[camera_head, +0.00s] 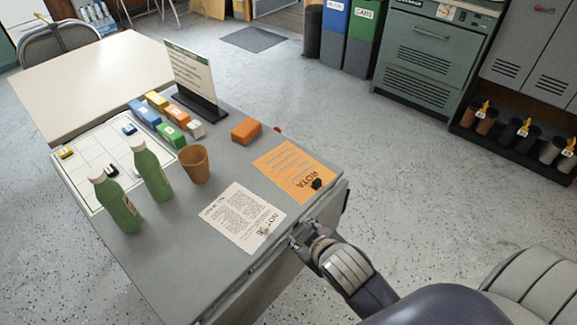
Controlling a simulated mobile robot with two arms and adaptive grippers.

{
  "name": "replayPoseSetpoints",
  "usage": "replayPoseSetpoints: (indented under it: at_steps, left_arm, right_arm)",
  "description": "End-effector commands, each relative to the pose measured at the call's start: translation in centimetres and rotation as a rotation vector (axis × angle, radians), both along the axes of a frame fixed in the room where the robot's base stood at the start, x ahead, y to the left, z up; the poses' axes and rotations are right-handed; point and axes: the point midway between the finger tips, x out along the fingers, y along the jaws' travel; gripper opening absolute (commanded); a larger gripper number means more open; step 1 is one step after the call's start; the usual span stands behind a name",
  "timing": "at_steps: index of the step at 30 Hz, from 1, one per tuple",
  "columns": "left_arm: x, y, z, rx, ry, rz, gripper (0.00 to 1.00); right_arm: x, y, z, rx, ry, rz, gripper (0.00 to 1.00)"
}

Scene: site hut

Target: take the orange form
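The orange form (290,166), headed "ROTA", lies flat on the grey table near its right corner, upside down to me. A small black object (317,184) rests on its near right part. My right gripper (299,234) is at the table's near right edge, beside the form's near side and apart from it. It is small and seen from behind, so I cannot tell whether its fingers are apart. My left gripper is out of view.
A white notice (235,210) lies left of the form, with a small pale object (265,231) on it. An orange block (246,131), a brown cup (194,164), green bottles (151,170) and a standing sign (193,75) occupy the grey table (165,250).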

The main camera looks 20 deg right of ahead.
Motion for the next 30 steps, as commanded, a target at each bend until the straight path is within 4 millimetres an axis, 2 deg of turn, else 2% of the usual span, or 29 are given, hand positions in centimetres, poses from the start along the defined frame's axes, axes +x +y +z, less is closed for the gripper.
replayPoseSetpoints:
  at_steps: [11, 14, 17, 21, 24, 27, 30]
  left_arm:
    - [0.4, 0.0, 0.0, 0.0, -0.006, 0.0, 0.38]
    - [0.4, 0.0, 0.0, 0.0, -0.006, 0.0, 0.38]
    - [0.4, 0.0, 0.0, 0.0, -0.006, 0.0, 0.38]
    - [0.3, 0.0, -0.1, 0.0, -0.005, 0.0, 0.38]
    - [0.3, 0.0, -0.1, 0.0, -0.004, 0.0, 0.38]
    - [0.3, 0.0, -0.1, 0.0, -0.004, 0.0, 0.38]
    - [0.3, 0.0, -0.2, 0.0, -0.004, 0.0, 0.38]
  right_arm:
    - [7.2, 0.7, 6.4, -0.197, -0.306, 0.161, 0.38]
    - [9.4, 1.4, 9.1, -0.278, -0.421, 0.223, 0.38]
    - [11.9, 2.8, 13.2, -0.404, -0.584, 0.316, 0.38]
    - [14.7, 6.6, 20.5, -0.669, -0.887, 0.504, 0.38]
    - [15.1, 10.3, 25.0, -0.884, -1.104, 0.653, 0.38]
    - [14.3, 14.2, 27.9, -1.108, -1.306, 0.81, 0.38]
    - [12.8, 17.8, 29.2, -1.338, -1.492, 0.979, 0.38]
